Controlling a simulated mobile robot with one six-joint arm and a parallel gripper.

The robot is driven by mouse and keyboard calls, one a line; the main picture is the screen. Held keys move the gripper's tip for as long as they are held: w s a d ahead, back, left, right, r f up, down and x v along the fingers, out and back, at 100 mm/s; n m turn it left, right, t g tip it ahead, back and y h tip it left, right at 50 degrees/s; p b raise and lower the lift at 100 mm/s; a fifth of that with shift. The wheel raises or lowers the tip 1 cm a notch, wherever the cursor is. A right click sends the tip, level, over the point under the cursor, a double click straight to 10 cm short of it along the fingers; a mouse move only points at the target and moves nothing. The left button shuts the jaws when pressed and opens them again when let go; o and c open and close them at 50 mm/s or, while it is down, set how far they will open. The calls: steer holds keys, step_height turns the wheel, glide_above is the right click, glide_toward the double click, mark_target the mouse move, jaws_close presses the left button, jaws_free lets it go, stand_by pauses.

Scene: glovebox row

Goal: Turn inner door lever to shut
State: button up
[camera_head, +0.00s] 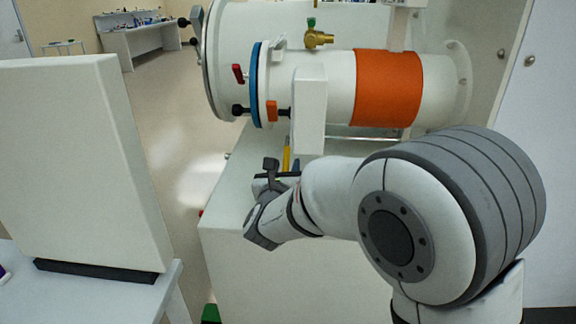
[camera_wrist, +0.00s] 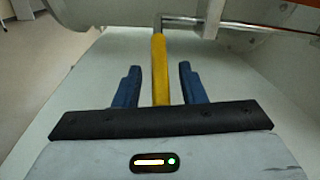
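A yellow lever grip (camera_wrist: 159,62) hangs on a bent metal rod (camera_wrist: 185,19) in the wrist view. It points down toward my gripper (camera_wrist: 159,78). My gripper is open, its two blue fingers standing either side of the grip with a visible gap on each side. In the head view the yellow grip (camera_head: 286,156) shows below the chamber, just above my gripper (camera_head: 283,172), whose fingers are mostly hidden. The frames do not clearly show which door the lever belongs to, or the door itself.
A white cylindrical chamber with an orange band (camera_head: 388,88) lies above a white cabinet (camera_head: 225,225). At its left end are a blue ring (camera_head: 255,85), a red handle (camera_head: 238,73) and an orange handle (camera_head: 272,111). A white panel (camera_head: 85,165) stands at left; open floor lies behind it.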

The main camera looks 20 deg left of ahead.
steer(key=shift+w, duration=0.25)
steer(key=shift+c, duration=0.4)
jaws_close()
